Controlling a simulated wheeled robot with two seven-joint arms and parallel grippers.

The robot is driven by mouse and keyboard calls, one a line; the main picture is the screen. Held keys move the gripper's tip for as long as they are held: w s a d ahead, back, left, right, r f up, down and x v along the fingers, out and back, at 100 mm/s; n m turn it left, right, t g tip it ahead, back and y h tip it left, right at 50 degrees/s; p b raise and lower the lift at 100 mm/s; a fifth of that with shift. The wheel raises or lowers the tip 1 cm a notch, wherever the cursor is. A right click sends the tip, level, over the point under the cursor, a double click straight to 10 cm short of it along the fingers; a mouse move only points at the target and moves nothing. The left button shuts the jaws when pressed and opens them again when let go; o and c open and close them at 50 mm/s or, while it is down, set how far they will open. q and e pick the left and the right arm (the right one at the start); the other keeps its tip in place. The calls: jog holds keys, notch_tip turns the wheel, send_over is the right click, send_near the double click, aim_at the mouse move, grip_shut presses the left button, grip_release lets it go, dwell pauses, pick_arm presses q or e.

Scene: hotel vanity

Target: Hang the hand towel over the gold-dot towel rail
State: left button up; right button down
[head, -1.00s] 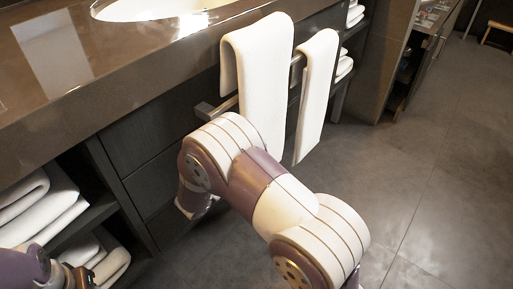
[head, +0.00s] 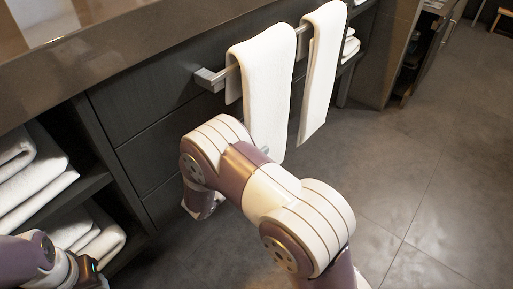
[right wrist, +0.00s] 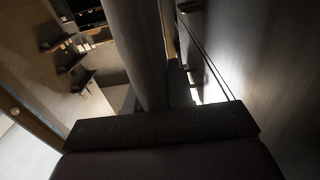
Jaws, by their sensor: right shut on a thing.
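A wide white towel (head: 266,95) hangs draped at the grey rail (head: 217,77) on the cabinet front, its top fold about level with the bar. I take it as the hand towel. I see no gold dot on the rail. My right gripper (head: 265,150) is mostly hidden behind my own arm; a small grey part shows at the towel's lower hem. It is shut on the towel. In the right wrist view, a dark, shadowed upright shape (right wrist: 137,50) rises beyond the gripper. My left gripper (head: 90,274) is at the lower left, its fingers unclear.
A narrower white towel (head: 320,75) hangs farther along the same rail. The brown counter (head: 130,45) juts out above the cabinet. Folded towels (head: 35,185) fill open shelves at left. The tiled floor (head: 430,170) at right is clear.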

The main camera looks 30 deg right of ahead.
jog(key=shift+f, duration=0.4)
jog(key=c, duration=0.9)
grip_release()
